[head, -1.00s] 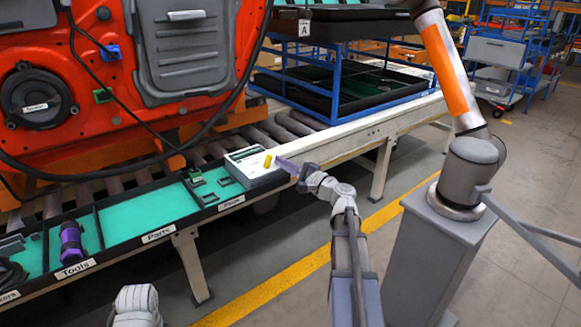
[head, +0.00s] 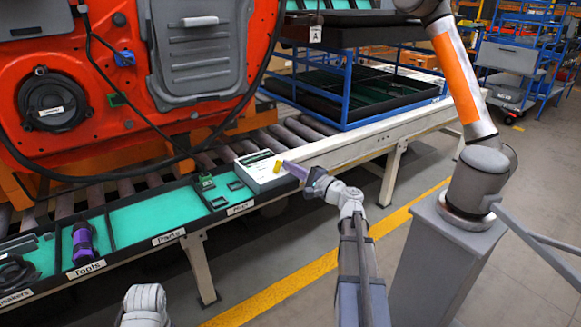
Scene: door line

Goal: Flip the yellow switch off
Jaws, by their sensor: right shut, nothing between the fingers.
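The yellow switch (head: 278,167) is a small lever standing up from a white and grey box (head: 250,160) at the right end of the parts tray. My right gripper (head: 289,167) has purple fingers and reaches in from the right. Its fingers are shut and empty, with the tips right beside the switch. I cannot tell whether they touch it. Part of my left arm shows at the bottom left, but its gripper is out of view.
The tray (head: 168,237) has turquoise compartments with small green parts (head: 206,181) and a purple tool (head: 83,243). A roller conveyor and a large orange-red machine (head: 210,110) stand behind it. A blue rack (head: 345,112) is beyond.

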